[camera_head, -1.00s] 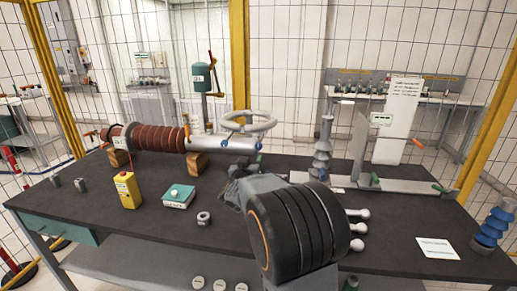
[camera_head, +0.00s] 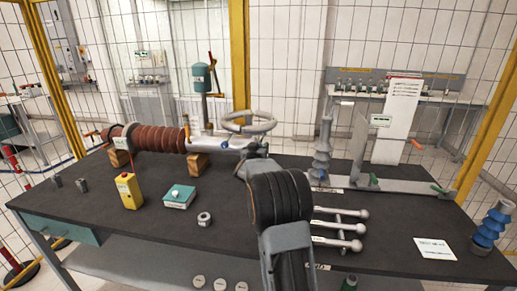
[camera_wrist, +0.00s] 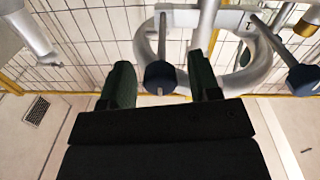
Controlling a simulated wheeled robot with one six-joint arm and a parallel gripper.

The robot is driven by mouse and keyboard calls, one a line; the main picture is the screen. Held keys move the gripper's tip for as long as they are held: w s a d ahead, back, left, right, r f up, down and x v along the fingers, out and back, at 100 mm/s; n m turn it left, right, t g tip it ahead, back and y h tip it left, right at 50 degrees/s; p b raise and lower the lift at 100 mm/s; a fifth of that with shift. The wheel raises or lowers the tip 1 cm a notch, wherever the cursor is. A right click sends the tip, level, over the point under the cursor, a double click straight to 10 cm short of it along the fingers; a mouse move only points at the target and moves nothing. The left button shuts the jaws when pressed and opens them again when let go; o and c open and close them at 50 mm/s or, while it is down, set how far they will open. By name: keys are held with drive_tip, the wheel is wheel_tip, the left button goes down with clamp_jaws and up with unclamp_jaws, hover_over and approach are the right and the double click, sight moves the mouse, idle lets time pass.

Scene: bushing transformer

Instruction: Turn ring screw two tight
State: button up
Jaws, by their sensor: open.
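In the wrist view a pale metal ring (camera_wrist: 143,42) hangs near the top, with metal rods crossing it. A screw with a dark blue head (camera_wrist: 160,76) lies between the two dark green fingers of my gripper (camera_wrist: 162,72). The fingers are open, with a gap on both sides of the head. A second blue-headed screw (camera_wrist: 305,79) is at the right edge, outside the fingers. I cannot tell which is number two. In the head view the ring (camera_head: 248,123) is at the end of the brown ribbed bushing (camera_head: 155,138); my arm hides most of the gripper there.
The dark table (camera_head: 120,222) also holds a yellow box (camera_head: 128,191), a teal-topped box (camera_head: 179,196), a nut (camera_head: 204,219), and silver ball-ended rods (camera_head: 340,226) right of my arm. A grey insulator (camera_head: 322,150) stands behind. The front left is mostly clear.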

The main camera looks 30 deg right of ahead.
drive_tip(key=c, duration=0.9)
